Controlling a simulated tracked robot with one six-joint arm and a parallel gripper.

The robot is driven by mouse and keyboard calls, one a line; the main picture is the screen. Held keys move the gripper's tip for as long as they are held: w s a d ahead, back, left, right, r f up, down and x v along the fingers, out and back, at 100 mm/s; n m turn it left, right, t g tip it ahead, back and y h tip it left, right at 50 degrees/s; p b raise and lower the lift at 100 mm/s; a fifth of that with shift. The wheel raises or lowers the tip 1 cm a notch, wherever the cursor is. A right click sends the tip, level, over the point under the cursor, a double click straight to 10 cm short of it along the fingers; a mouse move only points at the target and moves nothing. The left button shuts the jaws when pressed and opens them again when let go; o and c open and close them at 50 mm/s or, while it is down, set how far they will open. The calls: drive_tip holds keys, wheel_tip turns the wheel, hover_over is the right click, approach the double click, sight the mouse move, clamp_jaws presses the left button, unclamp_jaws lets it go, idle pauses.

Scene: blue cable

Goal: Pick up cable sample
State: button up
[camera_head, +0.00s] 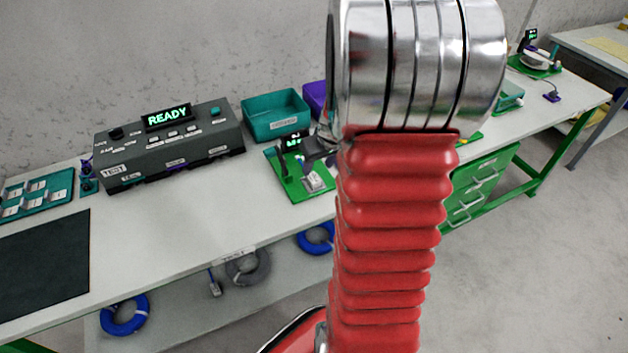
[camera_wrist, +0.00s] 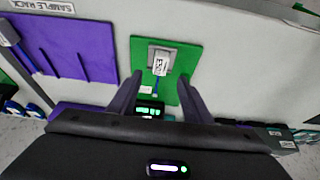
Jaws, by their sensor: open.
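A small labelled white piece (camera_wrist: 160,67) sits in a grey holder on a green plate (camera_wrist: 184,55) in the wrist view, with a thin blue strand below it. It looks like the cable sample, but its label is too small to read surely. In the head view the green plate (camera_head: 318,194) and a pale block (camera_head: 314,182) lie on the bench. My gripper (camera_wrist: 160,78) is open, its two dark fingers on either side of the labelled piece; I cannot tell their height above it. In the head view my arm hides part of this area.
A purple sample rack (camera_wrist: 70,45) stands left in the wrist view, with a blue cable (camera_wrist: 20,50) at its edge. A grey READY tester (camera_head: 170,145), teal bin (camera_head: 275,115) and dark mat (camera_head: 45,262) are on the bench. Blue coils (camera_head: 124,316) lie on the shelf below.

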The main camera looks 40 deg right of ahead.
sight(313, 177)
drive_tip(key=shift+x, duration=1.2)
drive_tip(key=shift+f, duration=0.1)
drive_tip(key=shift+x, duration=2.55)
drive_tip(key=shift+c, duration=0.2)
clamp_jaws()
